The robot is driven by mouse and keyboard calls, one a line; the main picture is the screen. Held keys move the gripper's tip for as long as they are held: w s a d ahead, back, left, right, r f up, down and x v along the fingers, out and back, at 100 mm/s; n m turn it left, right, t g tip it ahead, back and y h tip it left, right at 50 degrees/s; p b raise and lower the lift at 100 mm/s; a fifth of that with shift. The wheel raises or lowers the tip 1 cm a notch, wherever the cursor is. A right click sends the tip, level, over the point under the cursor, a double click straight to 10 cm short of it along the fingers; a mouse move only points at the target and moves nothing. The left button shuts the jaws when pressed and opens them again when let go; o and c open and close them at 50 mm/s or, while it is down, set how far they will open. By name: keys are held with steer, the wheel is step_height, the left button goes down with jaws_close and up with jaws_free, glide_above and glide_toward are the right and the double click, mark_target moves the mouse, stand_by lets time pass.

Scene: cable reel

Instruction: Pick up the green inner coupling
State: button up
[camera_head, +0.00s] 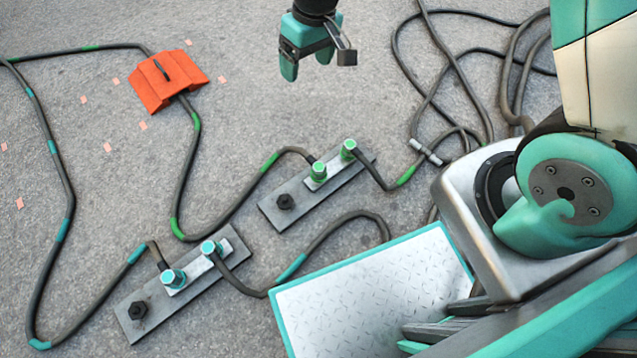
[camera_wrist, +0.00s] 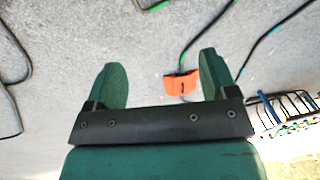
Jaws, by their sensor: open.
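Two green couplings stand upright on the farther grey plate (camera_head: 272,206) in the head view. One green coupling (camera_head: 318,172) is near the plate's middle, and the other (camera_head: 348,150) is at its right end; I cannot tell for certain which is the inner one. Cables with green bands run to them. My gripper (camera_head: 307,66) hangs above the ground, beyond and apart from both couplings. It is open and empty, with the two green fingers spread in the wrist view (camera_wrist: 162,70). No coupling is clearly visible between them.
A nearer plate (camera_head: 140,308) bears two teal couplings (camera_head: 173,278) (camera_head: 210,248). An orange cable ramp (camera_head: 168,78) lies at the back left, over a cable. Loose black cables (camera_head: 445,60) coil at right. My tread-plate deck (camera_head: 380,300) is at the front. Open ground lies below my gripper.

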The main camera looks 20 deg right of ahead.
steer(key=h+b, duration=0.2)
steer(key=b, duration=1.1)
glide_above(318, 166)
step_height(318, 166, down, 32)
steer(key=shift+m, duration=0.3)
steer(key=f+b, duration=0.2)
steer(key=f, duration=0.2)
steer(key=f+b, duration=0.2)
steer(key=f, duration=0.2)
steer(key=f+b, duration=0.3)
steer(key=f, duration=0.1)
steer(key=shift+d+f, duration=0.25)
steer(key=f+b, duration=0.2)
steer(key=f, duration=0.1)
steer(key=f+b, duration=0.2)
steer(key=b, duration=0.1)
steer(key=shift+a+f, duration=0.2)
steer(key=shift+f, duration=0.2)
steer(key=shift+r, duration=0.1)
steer(key=c, duration=1.1)
steer(key=shift+r, duration=0.1)
